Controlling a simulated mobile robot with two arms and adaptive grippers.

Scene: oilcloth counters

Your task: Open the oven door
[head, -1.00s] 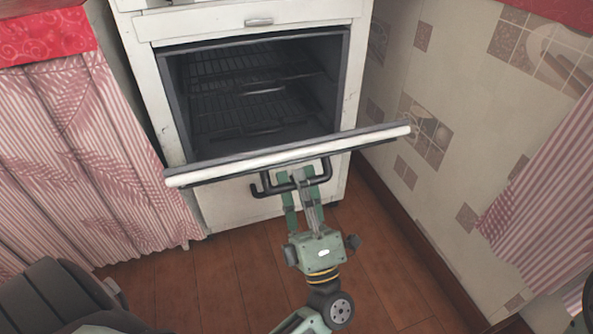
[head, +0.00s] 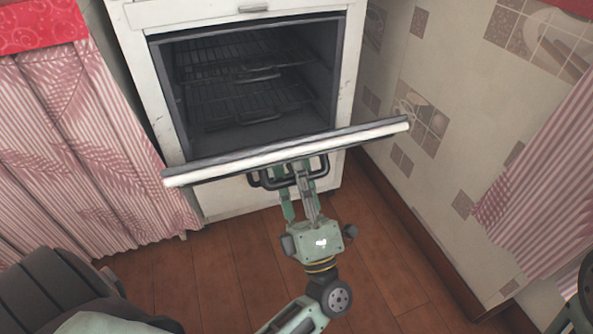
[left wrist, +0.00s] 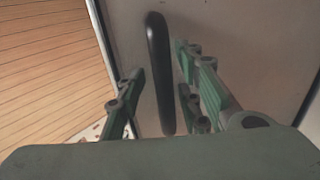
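The white oven (head: 132,50) stands at the back with its dark cavity showing. Its door (head: 230,168) is partly open, tilted out toward me, with its top edge facing up. The black door handle (head: 257,179) is on the door's outer face; in the left wrist view the handle (left wrist: 157,85) is a dark upright bar. My left gripper (head: 293,177) is at the handle from the front. In the left wrist view, my left gripper's fingers (left wrist: 155,68) are apart on either side of the handle, with visible gaps. My right gripper is out of view.
Wire racks (head: 245,95) are inside the oven. A striped curtain (head: 85,150) hangs below a red-topped counter at left. A tiled wall (head: 440,160) and another curtain (head: 540,190) are at right. Wooden floor (head: 220,280) is clear before the oven.

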